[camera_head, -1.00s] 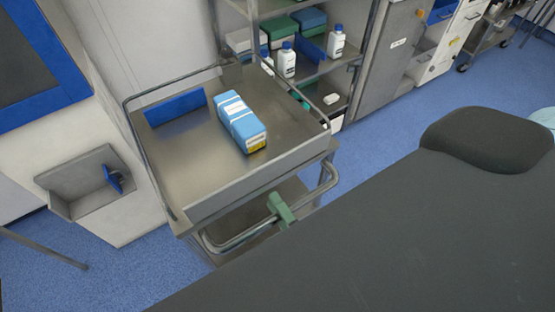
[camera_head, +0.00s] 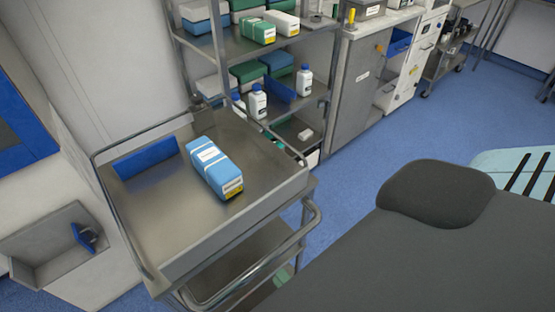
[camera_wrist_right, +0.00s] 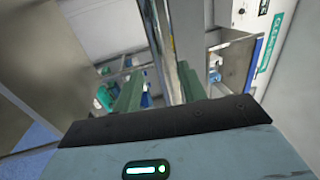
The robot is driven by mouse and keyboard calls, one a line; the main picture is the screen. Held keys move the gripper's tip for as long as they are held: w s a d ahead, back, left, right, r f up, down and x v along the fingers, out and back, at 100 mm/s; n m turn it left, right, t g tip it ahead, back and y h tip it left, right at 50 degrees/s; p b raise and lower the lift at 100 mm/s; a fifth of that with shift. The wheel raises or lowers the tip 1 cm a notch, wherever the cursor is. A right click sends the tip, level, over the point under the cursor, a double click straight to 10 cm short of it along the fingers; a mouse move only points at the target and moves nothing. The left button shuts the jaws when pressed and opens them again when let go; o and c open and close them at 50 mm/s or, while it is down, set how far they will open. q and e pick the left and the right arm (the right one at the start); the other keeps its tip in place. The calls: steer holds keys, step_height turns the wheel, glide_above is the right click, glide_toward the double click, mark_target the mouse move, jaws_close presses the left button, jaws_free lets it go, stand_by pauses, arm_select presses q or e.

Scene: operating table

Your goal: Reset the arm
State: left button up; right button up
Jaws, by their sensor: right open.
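My right gripper (camera_head: 284,274) shows only as a small green piece in the head view, low beside the steel cart's handle and partly hidden by the operating table's edge. In the right wrist view its two green fingers (camera_wrist_right: 160,88) stand apart with nothing held between them. The fingers point toward a blurred background of metal posts and shelving. My left gripper is in neither view.
A steel cart (camera_head: 155,222) with a raised rail holds a blue-and-white box (camera_head: 214,168). The dark operating table (camera_head: 430,265) and its headrest (camera_head: 435,192) fill the lower right. Shelves with bottles (camera_head: 257,101) stand behind. Blue floor (camera_head: 365,165) lies clear between.

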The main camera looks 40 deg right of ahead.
stand_by(0.6)
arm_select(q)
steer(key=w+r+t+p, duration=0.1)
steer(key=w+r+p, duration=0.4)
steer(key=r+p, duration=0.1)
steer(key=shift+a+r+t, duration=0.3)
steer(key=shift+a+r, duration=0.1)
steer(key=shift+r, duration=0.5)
arm_select(e)
steer(key=s+d+f+n+g, duration=0.1)
steer(key=s+f+n+g, duration=0.3)
steer(key=n, duration=0.5)
steer(key=s+d+f+n+g+y, duration=0.1)
steer(key=s+f+n+g, duration=0.4)
steer(key=n, duration=0.5)
step_height(320, 180, down, 2)
steer(key=shift+s+d+n+g, duration=0.15)
steer(key=shift+d+n+g, duration=0.15)
steer(key=shift+d+g, duration=0.7)
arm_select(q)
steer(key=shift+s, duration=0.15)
arm_select(e)
steer(key=shift+s+a, duration=0.1)
steer(key=shift+a, duration=0.1)
